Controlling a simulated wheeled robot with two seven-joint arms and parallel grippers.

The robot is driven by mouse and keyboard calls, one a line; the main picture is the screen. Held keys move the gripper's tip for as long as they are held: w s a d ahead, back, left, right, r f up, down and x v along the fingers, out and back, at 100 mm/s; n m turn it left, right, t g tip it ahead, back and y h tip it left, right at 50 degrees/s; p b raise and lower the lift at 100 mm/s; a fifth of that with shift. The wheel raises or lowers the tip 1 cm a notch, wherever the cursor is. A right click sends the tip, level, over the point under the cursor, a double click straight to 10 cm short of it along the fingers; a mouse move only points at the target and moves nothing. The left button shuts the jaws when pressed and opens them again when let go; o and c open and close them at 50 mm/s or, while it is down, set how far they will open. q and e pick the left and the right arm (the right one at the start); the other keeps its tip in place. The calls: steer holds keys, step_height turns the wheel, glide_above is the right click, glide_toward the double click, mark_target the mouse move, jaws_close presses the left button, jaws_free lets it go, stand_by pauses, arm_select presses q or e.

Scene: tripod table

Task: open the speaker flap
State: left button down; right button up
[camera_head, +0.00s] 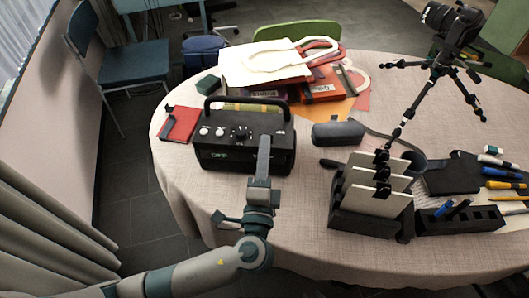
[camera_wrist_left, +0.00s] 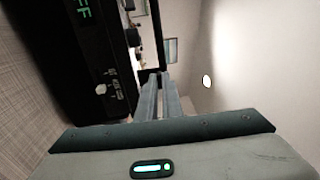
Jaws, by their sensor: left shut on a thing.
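The speaker (camera_head: 222,158) is a black box with green lettering, light knobs and a black carrying handle (camera_head: 245,99), standing at the table's left front. It also fills the left of the left wrist view (camera_wrist_left: 75,65), turned on its side. My left gripper (camera_head: 265,138) reaches over its front right part, fingertips at the top. In the left wrist view, the fingers (camera_wrist_left: 158,78) are close together, shut on a small dark part of the speaker. I take this part to be the flap; the fingers mostly hide it, and its angle cannot be told. My right gripper is not in view.
A red notebook (camera_head: 181,124) lies left of the speaker, papers and books (camera_head: 322,88) behind it. A dark case (camera_head: 338,133) and a black holder with upright cards (camera_head: 377,190) stand right. A camera tripod (camera_head: 438,68) stands further back. Table is bare front right of the speaker.

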steer(key=shift+w+a+r+t, duration=0.2)
steer(key=shift+w+a+r, duration=0.1)
steer(key=shift+w, duration=0.25)
steer(key=shift+w+a+r+t, duration=0.2)
steer(key=shift+w+r, duration=0.1)
steer(key=shift+w, duration=0.25)
